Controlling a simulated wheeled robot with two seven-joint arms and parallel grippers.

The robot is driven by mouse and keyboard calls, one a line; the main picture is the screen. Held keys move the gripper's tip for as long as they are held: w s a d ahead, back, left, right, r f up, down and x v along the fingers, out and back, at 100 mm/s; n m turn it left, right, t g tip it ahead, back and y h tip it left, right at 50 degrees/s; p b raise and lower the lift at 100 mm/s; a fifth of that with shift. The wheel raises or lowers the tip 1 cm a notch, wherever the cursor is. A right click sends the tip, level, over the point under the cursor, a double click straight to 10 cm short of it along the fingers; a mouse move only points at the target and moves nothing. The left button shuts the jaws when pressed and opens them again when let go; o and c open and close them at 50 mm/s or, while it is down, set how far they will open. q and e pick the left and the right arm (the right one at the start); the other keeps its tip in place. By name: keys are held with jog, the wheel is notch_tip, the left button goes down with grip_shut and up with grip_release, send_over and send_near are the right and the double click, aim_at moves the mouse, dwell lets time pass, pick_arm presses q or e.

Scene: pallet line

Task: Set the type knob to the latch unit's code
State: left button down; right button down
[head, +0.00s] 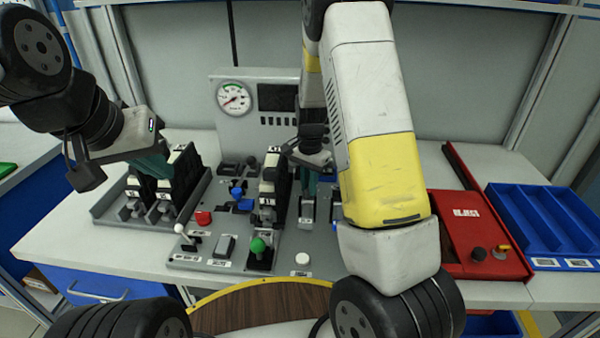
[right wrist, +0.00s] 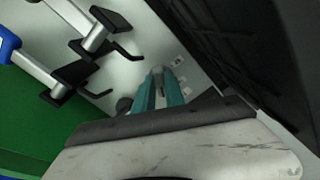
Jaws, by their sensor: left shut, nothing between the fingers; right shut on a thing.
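My right gripper (head: 312,190) reaches down to the grey control panel (head: 215,255), right of the black-and-white unit standing on it. Its teal fingers also show in the right wrist view (right wrist: 162,85). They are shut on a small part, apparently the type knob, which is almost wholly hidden. Its setting cannot be read. The standing unit (head: 268,195) has a white label with a code too small to read; I take it for the latch unit. My left gripper (head: 155,167) is shut and empty above the grey tray at the left, close to the units there.
The grey tray (head: 105,215) holds black-and-white units. The panel carries a green-topped lever (head: 258,245), a red button (head: 203,218) and a white button (head: 302,259). A gauge (head: 234,98) stands behind. A red box (head: 460,215) and blue tray (head: 550,220) lie right.

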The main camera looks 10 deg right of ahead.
dwell(0.3)
jog(key=c, duration=1.4)
grip_release()
notch_tip(320, 180, up, 8)
jog(key=shift+f, duration=0.2)
jog(key=shift+r, duration=0.15)
